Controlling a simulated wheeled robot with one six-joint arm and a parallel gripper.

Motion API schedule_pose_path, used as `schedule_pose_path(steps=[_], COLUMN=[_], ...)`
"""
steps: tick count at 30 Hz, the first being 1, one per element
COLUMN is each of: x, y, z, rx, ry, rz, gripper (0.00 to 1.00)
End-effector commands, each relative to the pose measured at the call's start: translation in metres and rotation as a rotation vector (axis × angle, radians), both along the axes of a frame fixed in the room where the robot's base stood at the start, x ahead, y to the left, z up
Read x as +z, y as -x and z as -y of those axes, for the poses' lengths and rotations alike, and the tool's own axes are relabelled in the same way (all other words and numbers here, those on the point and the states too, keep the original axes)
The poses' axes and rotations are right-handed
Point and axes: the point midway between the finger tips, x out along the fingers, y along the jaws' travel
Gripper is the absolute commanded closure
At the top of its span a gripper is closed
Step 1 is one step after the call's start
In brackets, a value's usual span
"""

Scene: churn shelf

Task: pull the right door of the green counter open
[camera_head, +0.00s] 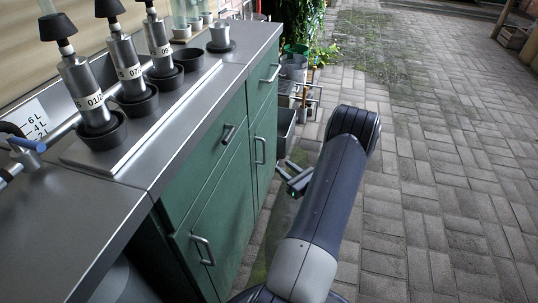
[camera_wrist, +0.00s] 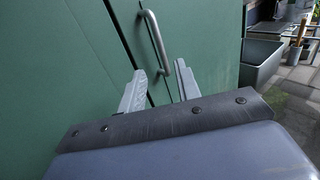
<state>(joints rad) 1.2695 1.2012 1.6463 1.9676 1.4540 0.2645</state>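The green counter (camera_head: 205,195) has a steel top and two doors in its front. The right door (camera_head: 267,135) is shut and carries a vertical metal bar handle (camera_head: 261,150) near its left edge. In the wrist view the right door (camera_wrist: 207,40) shows right of the seam, with its handle (camera_wrist: 154,42) ahead of my fingers. My gripper (camera_head: 295,179) is in front of the right door. The wrist view shows my gripper (camera_wrist: 158,82) open and empty, with the handle's lower end roughly between the fingertips. I cannot tell whether they touch it.
The left door's handle (camera_head: 203,251) and two drawer handles (camera_head: 228,133) (camera_head: 270,73) stick out from the front. Grey bins (camera_head: 285,130) stand past the counter's far end. Bottles in black cups (camera_head: 98,130) stand on top. The brick paving (camera_head: 440,180) to the right is clear.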

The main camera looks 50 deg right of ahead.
Motion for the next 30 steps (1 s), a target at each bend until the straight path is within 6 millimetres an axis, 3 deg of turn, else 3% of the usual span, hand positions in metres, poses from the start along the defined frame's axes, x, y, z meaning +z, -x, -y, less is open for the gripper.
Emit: schedule_pose_path(steps=[18,30], x=[-0.001,0.0], y=[-0.096,-0.105], z=[0.01,0.011], rx=[0.002,0.0], ry=[0.003,0.0], rz=[0.001,0.001], gripper=[0.68,0.68])
